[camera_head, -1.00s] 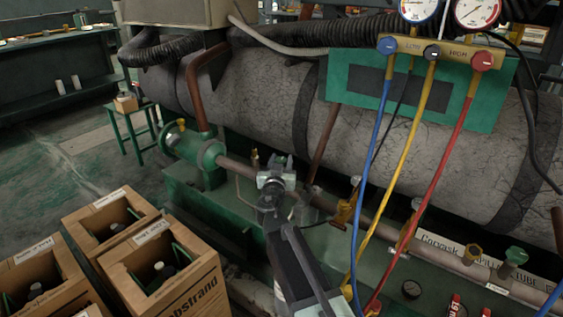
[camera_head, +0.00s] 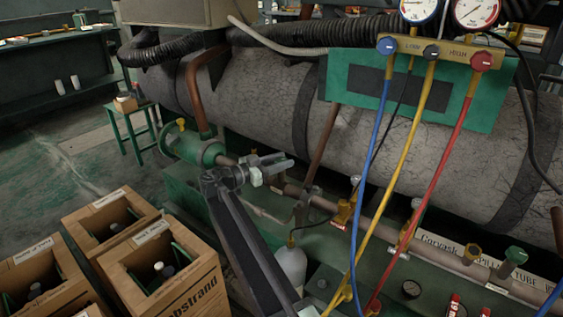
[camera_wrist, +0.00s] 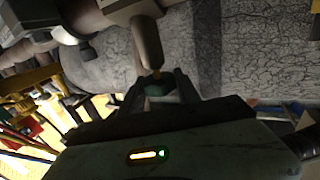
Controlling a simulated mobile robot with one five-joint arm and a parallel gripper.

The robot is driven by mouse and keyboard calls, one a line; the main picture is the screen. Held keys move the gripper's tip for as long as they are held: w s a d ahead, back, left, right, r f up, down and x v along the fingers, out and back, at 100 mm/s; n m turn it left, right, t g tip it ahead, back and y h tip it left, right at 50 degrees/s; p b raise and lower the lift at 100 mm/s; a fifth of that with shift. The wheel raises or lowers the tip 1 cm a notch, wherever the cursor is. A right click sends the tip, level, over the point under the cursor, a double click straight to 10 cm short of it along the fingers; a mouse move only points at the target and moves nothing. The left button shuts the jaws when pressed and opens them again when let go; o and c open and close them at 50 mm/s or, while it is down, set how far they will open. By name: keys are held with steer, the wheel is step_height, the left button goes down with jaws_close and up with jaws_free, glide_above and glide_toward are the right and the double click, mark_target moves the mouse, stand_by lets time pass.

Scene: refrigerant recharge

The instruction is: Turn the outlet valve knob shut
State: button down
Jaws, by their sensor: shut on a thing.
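A small dark green knob (camera_wrist: 158,89) on a brass stem shows in the wrist view, at the end of a grey-brown valve neck. I take it to be the outlet valve knob. My gripper (camera_wrist: 171,86) has one finger on each side of it and is shut on it. In the head view my gripper (camera_head: 279,164) is beside the pipe in front of the large grey tank (camera_head: 255,95), fingers pointing right. The knob's turn angle cannot be told, and in the head view the knob is not clear behind the gripper.
Blue, yellow and red hoses (camera_head: 452,172) hang from the gauge manifold (camera_head: 433,48) to the right. A brass knob (camera_head: 472,253) and another green knob (camera_head: 516,256) stand farther right. Cardboard boxes with bottles (camera_head: 165,275) fill the lower left. A pale bottle (camera_head: 291,262) stands below my gripper.

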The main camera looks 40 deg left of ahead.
steer(key=shift+w+a+m+g+h, duration=0.1)
steer(key=shift+m+g+h, duration=0.6)
steer(key=shift+h, duration=0.4)
steer(key=c, duration=0.9)
jaws_free()
steer(key=shift+o, duration=0.2)
steer(key=v, duration=0.7)
steer(key=shift+s, duration=0.35)
steer(key=shift+a, duration=0.1)
